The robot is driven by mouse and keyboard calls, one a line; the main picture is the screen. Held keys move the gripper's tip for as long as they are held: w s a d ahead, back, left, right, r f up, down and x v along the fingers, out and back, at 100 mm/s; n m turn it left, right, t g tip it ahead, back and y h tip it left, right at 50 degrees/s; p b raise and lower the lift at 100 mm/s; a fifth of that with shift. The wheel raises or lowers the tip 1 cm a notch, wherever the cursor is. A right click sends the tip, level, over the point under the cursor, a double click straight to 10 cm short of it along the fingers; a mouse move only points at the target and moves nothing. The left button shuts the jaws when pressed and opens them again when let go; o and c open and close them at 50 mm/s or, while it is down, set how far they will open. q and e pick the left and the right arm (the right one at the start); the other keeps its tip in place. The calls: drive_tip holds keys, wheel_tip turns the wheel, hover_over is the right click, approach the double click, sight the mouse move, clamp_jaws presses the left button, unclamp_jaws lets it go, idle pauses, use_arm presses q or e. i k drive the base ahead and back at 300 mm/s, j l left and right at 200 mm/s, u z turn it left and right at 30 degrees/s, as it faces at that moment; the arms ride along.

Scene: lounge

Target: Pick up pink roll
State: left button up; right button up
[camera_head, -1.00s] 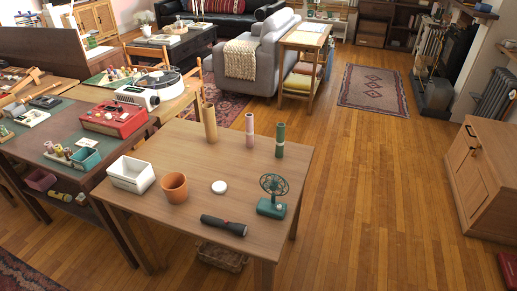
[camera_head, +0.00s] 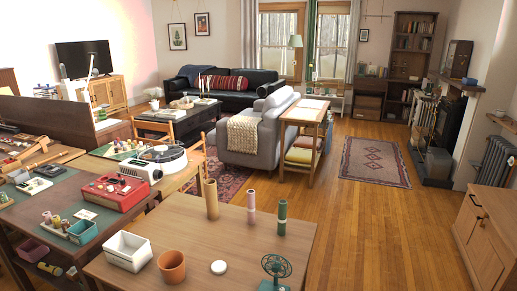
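The pink roll (camera_head: 251,207) stands upright near the back edge of the wooden table (camera_head: 221,239). A taller tan roll (camera_head: 211,199) stands to its left, with sticks showing at its top. A green roll (camera_head: 282,217) stands to its right. The three are apart from one another. Neither of my grippers shows in the head view.
A white bin (camera_head: 128,251), a terracotta pot (camera_head: 172,266), a white disc (camera_head: 219,267) and a green fan (camera_head: 275,270) stand nearer the front of the table. A dark desk (camera_head: 60,212) adjoins at left. Open wooden floor (camera_head: 370,230) lies to the right.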

sight(251, 193)
drive_tip(key=i+l, duration=0.2)
drive_tip(key=l, duration=0.15)
drive_tip(key=i+l+u, duration=0.1)
drive_tip(key=i+l, duration=0.25)
drive_tip(key=l, duration=0.3)
drive_tip(key=i+l+u, duration=0.1)
drive_tip(key=l, duration=0.25)
drive_tip(key=i+l, duration=0.3)
drive_tip(key=i+l+u, duration=0.1)
drive_tip(key=l, duration=0.3)
drive_tip(key=i+l, duration=0.2)
drive_tip(key=l, duration=0.15)
